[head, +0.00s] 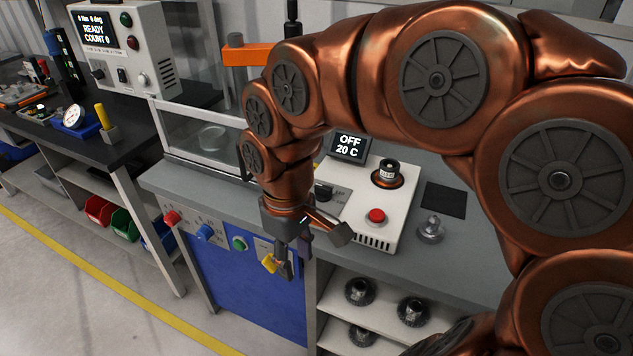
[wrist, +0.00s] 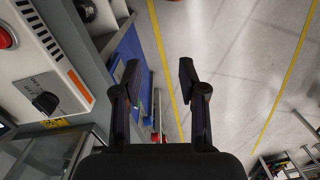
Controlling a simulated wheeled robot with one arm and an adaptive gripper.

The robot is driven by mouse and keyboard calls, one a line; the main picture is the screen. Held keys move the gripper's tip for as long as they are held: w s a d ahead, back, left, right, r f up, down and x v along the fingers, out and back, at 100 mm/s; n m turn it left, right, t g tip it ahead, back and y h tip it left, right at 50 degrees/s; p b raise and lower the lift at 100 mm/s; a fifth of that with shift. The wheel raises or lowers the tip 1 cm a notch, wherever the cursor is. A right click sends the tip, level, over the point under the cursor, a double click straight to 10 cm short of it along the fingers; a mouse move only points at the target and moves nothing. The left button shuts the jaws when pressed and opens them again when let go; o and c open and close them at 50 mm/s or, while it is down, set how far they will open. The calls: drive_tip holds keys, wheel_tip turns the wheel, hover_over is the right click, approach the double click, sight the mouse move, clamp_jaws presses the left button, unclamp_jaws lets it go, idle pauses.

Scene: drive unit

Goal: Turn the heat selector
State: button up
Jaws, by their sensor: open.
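The heat selector is a black knob (head: 323,190) on the front left of the white heater unit (head: 372,228), partly covered by my arm in the head view. In the wrist view the selector (wrist: 45,103) sits at the left on its grey label plate, next to the marking OFF. The unit's display (head: 349,146) reads OFF and 20 C. My gripper (head: 281,262) is open and points down in front of the bench, below and apart from the selector. In the wrist view the fingers (wrist: 160,75) are spread with nothing between them.
A red button (head: 376,216) and a hot plate with a small cup (head: 387,172) are on the unit. Coloured knobs, such as the blue one (head: 205,232), line the bench front near my gripper. An orange-topped press (head: 250,54) stands behind. The floor in front is clear.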

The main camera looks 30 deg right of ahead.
drive_tip(key=w+d+r+n, duration=0.2)
drive_tip(key=w+d+r, duration=0.1)
drive_tip(key=w, duration=0.5)
drive_tip(key=p, duration=0.2)
hover_over(323, 186)
drive_tip(key=shift+s+a+f+t, duration=0.1)
drive_tip(key=shift+a+f+t, duration=0.1)
drive_tip(key=shift+f, duration=0.4)
drive_tip(key=shift+a+f+t, duration=0.15)
drive_tip(key=shift+f+t, duration=0.05)
drive_tip(key=shift+f, duration=0.4)
drive_tip(key=shift+d+f+p, duration=0.3)
drive_tip(key=shift+d+f, duration=0.1)
drive_tip(key=shift+d, duration=0.05)
drive_tip(key=shift+a+f+p, duration=0.1)
drive_tip(key=shift+f+p, duration=0.9)
drive_tip(key=shift+f, duration=2.7)
drive_tip(key=shift+c, duration=0.2)
clamp_jaws()
